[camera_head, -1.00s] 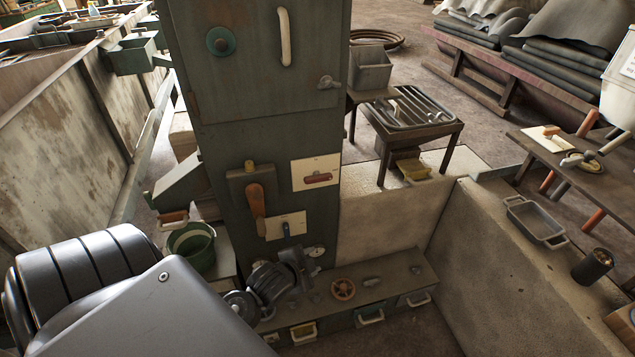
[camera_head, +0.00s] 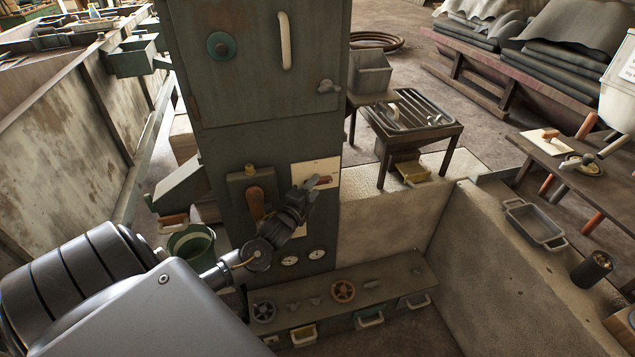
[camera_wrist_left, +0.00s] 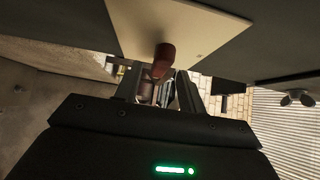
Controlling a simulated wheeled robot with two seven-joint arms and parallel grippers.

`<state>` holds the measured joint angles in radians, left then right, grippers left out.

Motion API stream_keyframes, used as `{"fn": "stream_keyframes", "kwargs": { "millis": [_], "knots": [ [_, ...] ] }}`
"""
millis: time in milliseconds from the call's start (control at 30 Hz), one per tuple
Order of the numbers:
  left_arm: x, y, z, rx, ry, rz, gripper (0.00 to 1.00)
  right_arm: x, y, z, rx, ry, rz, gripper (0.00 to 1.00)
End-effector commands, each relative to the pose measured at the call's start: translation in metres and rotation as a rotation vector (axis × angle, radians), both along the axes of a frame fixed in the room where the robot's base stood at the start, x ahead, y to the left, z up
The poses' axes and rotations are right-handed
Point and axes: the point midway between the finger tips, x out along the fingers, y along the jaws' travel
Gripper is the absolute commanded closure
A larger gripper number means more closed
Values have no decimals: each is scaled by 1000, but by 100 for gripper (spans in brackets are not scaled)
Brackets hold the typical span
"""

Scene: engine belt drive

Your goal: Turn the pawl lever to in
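A dull red lever (camera_head: 323,180) sits on a cream plate (camera_head: 328,166) on the front of the green cabinet. I take it to be the pawl lever; the plate's markings are too small to read. My left gripper (camera_head: 309,186) is at the lever and covers its left part. In the left wrist view, the red lever (camera_wrist_left: 163,58) stands out from the plate (camera_wrist_left: 185,25), its end at the mouth between my two fingers (camera_wrist_left: 160,86). The fingers look apart, with room beside the lever. My right gripper is not in view.
An orange-brown lever (camera_head: 256,202) is just left of my left gripper. Below are round gauges (camera_head: 317,254) and a ledge (camera_head: 385,274) with a handwheel (camera_head: 343,291). A low concrete wall (camera_head: 510,250) stands at right. A green bucket (camera_head: 192,243) is at left.

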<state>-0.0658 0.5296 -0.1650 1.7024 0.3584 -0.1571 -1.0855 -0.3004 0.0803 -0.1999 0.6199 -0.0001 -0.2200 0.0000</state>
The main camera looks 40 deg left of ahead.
Motion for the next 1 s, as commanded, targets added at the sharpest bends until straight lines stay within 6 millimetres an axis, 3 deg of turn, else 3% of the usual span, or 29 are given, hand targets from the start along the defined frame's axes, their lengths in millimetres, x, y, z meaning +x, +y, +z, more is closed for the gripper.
{"fn": "stream_keyframes", "kwargs": {
  "millis": [200, 567, 900, 1000],
  "knots": [
    [27, 4, 1, -1, 0, -1, 60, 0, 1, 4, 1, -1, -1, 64],
    [34, 5, 0, -1, 1, -2, 60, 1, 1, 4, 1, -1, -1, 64],
    [33, 6, 0, -1, 2, -1, 100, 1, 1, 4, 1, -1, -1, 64],
    [33, 6, 0, -1, 2, 0, 100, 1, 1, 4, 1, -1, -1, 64]
  ]
}}
